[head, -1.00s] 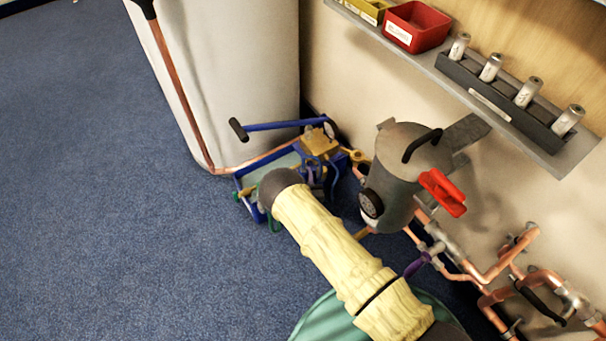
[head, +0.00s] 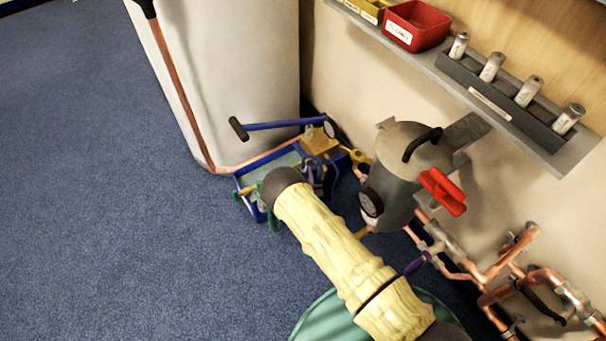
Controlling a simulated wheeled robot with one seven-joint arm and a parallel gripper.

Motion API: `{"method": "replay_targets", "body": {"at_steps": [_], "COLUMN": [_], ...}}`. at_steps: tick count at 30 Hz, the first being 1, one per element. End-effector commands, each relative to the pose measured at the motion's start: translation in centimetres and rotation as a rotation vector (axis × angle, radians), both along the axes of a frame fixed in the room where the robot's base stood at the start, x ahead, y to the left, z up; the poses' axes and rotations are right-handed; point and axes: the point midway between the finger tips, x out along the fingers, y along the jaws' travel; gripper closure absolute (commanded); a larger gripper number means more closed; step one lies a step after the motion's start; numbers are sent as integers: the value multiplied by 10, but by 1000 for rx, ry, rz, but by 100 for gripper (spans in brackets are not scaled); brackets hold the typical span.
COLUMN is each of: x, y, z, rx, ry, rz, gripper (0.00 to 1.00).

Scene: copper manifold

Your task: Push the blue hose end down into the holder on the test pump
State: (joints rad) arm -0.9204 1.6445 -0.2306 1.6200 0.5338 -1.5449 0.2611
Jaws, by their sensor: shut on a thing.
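The test pump stands on the floor at the centre of the head view, a blue tray (head: 240,187) with a long blue lever and a brass-coloured block (head: 319,144). Blue hose (head: 316,168) loops beside the block. Its end and the holder cannot be made out. My arm in its yellow sleeve reaches in from the lower right. Its dark rounded wrist covers the front part of the pump. My gripper is hidden behind this wrist, so neither its fingers nor what they hold can be seen.
A grey canister (head: 408,172) with a red lever handle (head: 442,191) stands right of the pump. Copper pipework (head: 500,268) is at lower right. A wall shelf (head: 545,150) carries a red bin (head: 417,26). A white cylinder (head: 235,80) stands behind. Blue carpet (head: 110,200) at left is clear.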

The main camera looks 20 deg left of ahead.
Motion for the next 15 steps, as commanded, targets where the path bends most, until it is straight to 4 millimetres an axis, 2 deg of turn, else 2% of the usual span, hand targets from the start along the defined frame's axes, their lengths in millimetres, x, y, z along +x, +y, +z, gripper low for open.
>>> {"method": "replay_targets", "body": {"at_steps": [15], "x": [0], "y": [0], "z": [-9], "rx": [0], "ry": [-1], "rz": [0], "gripper": [100]}}
